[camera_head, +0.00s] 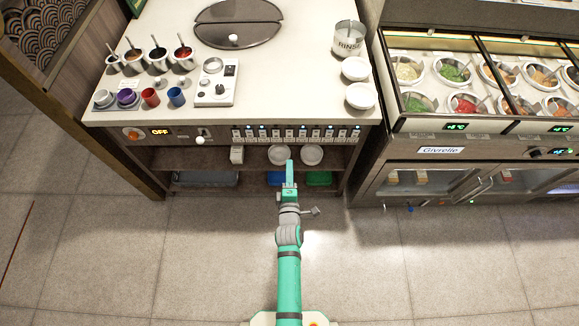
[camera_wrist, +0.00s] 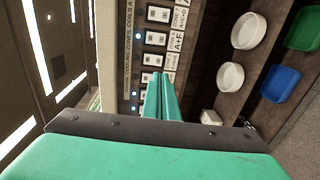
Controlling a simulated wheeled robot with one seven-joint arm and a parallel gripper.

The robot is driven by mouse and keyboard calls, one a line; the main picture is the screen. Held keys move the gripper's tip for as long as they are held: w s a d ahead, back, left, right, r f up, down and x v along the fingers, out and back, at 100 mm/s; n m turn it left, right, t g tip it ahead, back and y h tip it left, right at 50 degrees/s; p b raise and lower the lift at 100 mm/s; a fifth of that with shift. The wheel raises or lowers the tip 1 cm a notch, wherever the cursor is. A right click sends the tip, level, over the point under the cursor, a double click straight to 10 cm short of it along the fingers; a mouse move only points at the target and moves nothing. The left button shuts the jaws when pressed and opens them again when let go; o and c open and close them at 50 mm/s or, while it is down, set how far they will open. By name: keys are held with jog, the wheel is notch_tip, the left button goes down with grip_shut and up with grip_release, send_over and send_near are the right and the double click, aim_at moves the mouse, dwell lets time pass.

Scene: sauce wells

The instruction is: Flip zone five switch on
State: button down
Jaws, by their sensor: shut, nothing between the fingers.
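A row of several small switches (camera_head: 297,133) runs along the front edge of the counter, with labels below them. My gripper (camera_head: 289,165) is shut and empty, pointing at the middle of the row. In the wrist view its fingertips (camera_wrist: 161,76) cover part of the row.
Below the panel is an open shelf with white bowls (camera_head: 311,154) and a blue tray (camera_wrist: 281,84) and a green tray (camera_wrist: 305,28). A panel with an "OFF" display (camera_head: 160,132) and a knob sits left. A refrigerated sauce counter (camera_head: 440,151) stands right.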

aim_at(290, 137)
jog(key=w, duration=0.3)
jog(key=w+f, duration=0.1)
jog(key=w, duration=0.7)
jog(key=shift+f, duration=0.2)
